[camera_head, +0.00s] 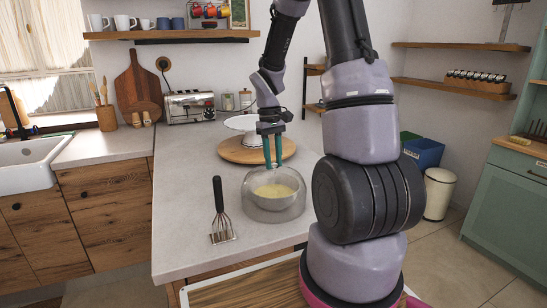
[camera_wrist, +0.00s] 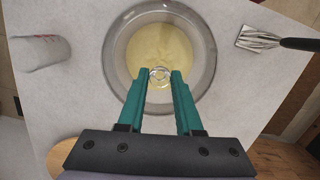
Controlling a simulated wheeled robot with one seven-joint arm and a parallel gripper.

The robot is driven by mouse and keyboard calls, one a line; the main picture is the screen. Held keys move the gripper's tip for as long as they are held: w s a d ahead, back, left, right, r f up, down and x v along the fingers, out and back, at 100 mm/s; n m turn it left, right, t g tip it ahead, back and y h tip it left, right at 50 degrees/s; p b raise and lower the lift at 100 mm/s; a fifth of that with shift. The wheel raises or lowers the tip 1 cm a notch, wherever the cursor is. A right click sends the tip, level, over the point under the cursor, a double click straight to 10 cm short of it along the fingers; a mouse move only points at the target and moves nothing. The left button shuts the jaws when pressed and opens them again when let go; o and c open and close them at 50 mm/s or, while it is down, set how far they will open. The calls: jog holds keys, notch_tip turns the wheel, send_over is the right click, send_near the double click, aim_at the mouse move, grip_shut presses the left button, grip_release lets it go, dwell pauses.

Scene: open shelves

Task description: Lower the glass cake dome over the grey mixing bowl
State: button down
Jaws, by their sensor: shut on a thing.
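The clear glass cake dome (camera_head: 249,206) surrounds the grey mixing bowl (camera_head: 284,203), which holds a pale yellow mixture. In the wrist view the dome (camera_wrist: 109,48) shows as a faint clear ring around the bowl (camera_wrist: 205,55), roughly centred on it. My gripper (camera_head: 273,166) is above the bowl, pointing down. In the wrist view its teal fingers (camera_wrist: 160,74) are shut on the dome's small glass knob (camera_wrist: 160,74). I cannot tell whether the dome's rim touches the counter.
A whisk-like utensil with a black handle (camera_head: 219,195) lies left of the dome. A round wooden board (camera_head: 237,155) with a white stand (camera_head: 240,124) is behind. The wrist view shows a clear measuring cup (camera_wrist: 40,52). The counter's front left (camera_head: 185,240) is free.

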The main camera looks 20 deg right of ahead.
jog(key=shift+f, duration=0.1)
jog(key=c, duration=0.5)
grip_release()
notch_tip(320, 180, up, 11)
jog(key=w, duration=0.1)
jog(key=shift+w+a+f, duration=0.15)
jog(key=shift+w, duration=0.15)
jog(key=s+a+r+m+t+y, duration=0.1)
jog(key=s+a+r+m+t, duration=0.2)
jog(key=s+r, duration=0.4)
jog(key=s+a+r+m+t+y, duration=0.1)
jog(key=s+a+r+m+t, duration=0.2)
jog(key=s+r+t, duration=0.3)
jog(key=s+r, duration=0.1)
jog(key=s, duration=0.3)
jog(key=shift+s+a+r, duration=0.3)
jog(key=shift+s+r, duration=0.1)
